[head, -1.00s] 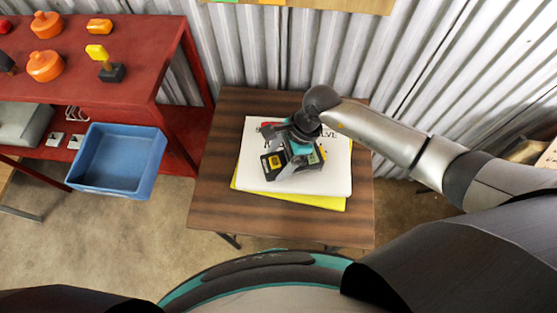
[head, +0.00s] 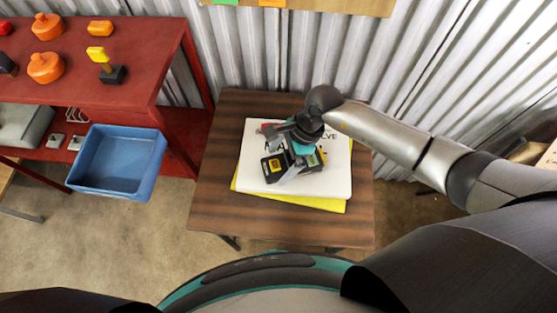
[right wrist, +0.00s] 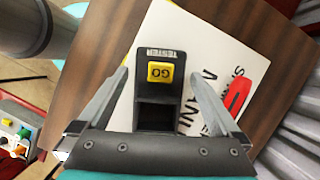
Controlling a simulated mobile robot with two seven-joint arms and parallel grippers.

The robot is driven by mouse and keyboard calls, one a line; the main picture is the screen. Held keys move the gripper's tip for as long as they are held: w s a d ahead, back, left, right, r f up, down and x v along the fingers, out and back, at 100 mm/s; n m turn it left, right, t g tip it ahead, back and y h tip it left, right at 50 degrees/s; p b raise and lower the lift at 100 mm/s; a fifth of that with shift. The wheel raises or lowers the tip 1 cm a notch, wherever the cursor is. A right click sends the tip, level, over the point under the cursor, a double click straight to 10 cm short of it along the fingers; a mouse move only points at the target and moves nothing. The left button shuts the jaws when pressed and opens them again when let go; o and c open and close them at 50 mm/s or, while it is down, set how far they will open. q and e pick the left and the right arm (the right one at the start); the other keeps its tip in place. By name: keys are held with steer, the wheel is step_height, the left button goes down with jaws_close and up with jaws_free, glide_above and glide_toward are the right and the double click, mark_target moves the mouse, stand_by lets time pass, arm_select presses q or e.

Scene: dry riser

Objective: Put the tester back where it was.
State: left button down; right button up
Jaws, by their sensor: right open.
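The tester (head: 274,166) is black with a yellow GO button and lies on a white binder or booklet (head: 335,178) on the small wooden table. The right wrist view shows the tester (right wrist: 157,73) from above, with its name at the far end. My right gripper (right wrist: 157,80) is open, with one finger on each side of the tester and gaps between. In the head view the right gripper (head: 275,156) hides part of it. My left gripper is not in view.
The wooden table (head: 220,195) has bare room around the binder. A yellow sheet or folder (head: 325,204) lies under the binder. A red marker-like thing (right wrist: 238,95) lies on the binder. A red shelf (head: 150,60) with a blue bin (head: 117,193) stands left. A corrugated wall is behind.

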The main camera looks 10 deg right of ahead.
steer(key=p+v, duration=0.1)
steer(key=v, duration=1)
steer(key=shift+a, duration=0.15)
